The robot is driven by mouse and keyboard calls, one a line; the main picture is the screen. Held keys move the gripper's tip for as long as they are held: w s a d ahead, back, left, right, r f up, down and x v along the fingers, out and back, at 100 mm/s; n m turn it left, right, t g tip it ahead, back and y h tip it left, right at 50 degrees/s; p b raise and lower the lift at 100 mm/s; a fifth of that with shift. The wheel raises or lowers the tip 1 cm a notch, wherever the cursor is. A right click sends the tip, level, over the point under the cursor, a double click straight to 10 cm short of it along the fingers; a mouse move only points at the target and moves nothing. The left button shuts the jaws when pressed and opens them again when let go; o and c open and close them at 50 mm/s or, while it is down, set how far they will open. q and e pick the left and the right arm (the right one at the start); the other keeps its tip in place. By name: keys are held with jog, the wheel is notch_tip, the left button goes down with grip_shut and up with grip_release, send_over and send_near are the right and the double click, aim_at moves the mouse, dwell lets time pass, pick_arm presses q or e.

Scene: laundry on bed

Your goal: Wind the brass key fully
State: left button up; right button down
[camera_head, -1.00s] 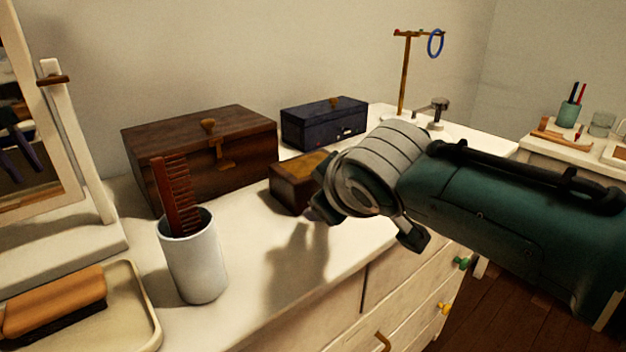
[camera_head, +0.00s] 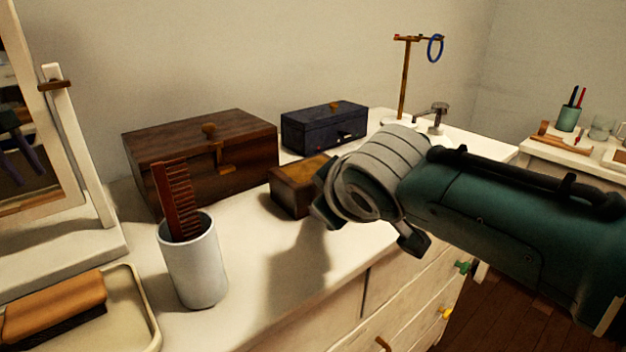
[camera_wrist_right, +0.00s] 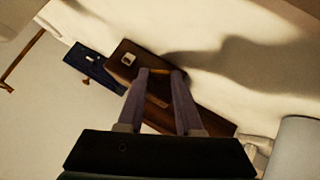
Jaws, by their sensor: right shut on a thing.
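A small brown box with a yellowish top (camera_head: 297,184) sits on the white dresser, in front of the larger boxes. It also shows in the right wrist view (camera_wrist_right: 135,52). The brass key (camera_wrist_right: 158,71) shows as a small orange-yellow piece between the fingertips in the wrist view, at the side of this box. My right gripper (camera_wrist_right: 158,73) is shut on the key. In the head view, my right gripper (camera_head: 324,207) is beside the box's right end, and my wrist hides the key. My left gripper is not in view.
A large dark wooden chest (camera_head: 190,165) and a navy box (camera_head: 322,125) stand behind. A white cup with a comb (camera_head: 195,262), a brush tray (camera_head: 140,295) and a mirror (camera_head: 88,165) are at left. A ring stand (camera_head: 404,75) is at the back right.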

jog(key=shift+d, duration=0.1)
jog(key=shift+w+d+r+m+g+y+p, duration=0.1)
jog(key=shift+m+g+y+p, duration=0.2)
jog(key=shift+m+g+y, duration=0.15)
jog(key=shift+w+d+m+g+y+b, duration=0.1)
jog(key=shift+m+g+y+b, duration=0.2)
jog(key=shift+y, duration=0.25)
jog(key=b, duration=0.1)
jog(key=m+g+y+b, duration=0.1)
jog(key=b, duration=0.1)
jog(key=shift+w+d+f+y, duration=0.1)
jog(key=shift+d+f+y, duration=0.1)
jog(key=shift+y, duration=0.1)
jog(key=shift+d+r+m+g+y+b, duration=0.15)
jog(key=shift+m+g+y+b, duration=0.25)
jog(key=shift+b, duration=0.5)
jog(key=c, duration=0.6)
grip_release()
jog(key=shift+o, duration=0.2)
